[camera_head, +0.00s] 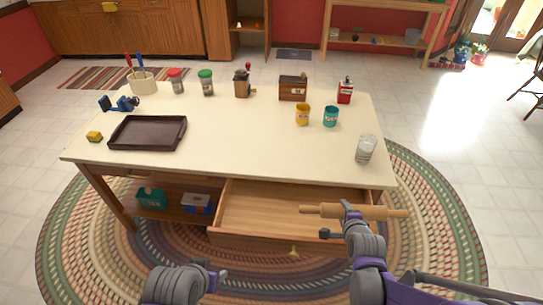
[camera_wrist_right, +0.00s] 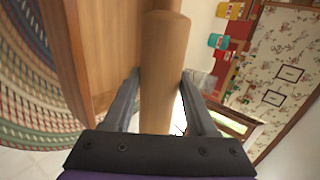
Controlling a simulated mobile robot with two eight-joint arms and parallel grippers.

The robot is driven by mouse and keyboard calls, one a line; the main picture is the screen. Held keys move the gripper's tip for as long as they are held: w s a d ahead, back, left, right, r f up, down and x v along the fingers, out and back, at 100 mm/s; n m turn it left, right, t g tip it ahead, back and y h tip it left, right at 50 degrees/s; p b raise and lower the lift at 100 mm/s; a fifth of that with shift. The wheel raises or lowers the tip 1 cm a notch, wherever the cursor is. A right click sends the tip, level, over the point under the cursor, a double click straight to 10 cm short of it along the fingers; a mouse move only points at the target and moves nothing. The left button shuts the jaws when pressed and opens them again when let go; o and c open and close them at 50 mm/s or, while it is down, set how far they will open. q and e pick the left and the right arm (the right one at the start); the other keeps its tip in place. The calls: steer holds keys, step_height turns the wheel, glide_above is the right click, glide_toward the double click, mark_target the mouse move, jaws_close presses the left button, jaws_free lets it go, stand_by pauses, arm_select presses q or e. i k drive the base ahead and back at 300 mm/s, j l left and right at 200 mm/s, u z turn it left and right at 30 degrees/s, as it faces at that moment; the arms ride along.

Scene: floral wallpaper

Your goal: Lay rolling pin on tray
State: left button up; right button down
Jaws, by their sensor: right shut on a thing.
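The wooden rolling pin (camera_head: 375,212) is held level in my right gripper (camera_head: 345,211), in front of the table's right side and beside the open drawer. In the right wrist view the rolling pin (camera_wrist_right: 162,75) runs between the two fingers, which are shut on it. The dark brown tray (camera_head: 148,133) lies on the left part of the tabletop and is empty. My left gripper (camera_head: 218,280) is low in front of the table, at the bottom of the head view, away from the tray. Whether its fingers are apart does not show clearly.
The table's drawer (camera_head: 275,210) is pulled out and looks empty. A glass (camera_head: 366,149) stands near the table's right front corner. The middle of the tabletop (camera_head: 250,145) is clear.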

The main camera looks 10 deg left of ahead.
mark_target(148, 131)
steer(key=i+j+u, duration=0.3)
steer(key=i+j, duration=0.5)
steer(key=j, duration=0.4)
steer(key=i+j+u, duration=0.3)
steer(key=i+j, duration=0.65)
steer(key=j, duration=0.1)
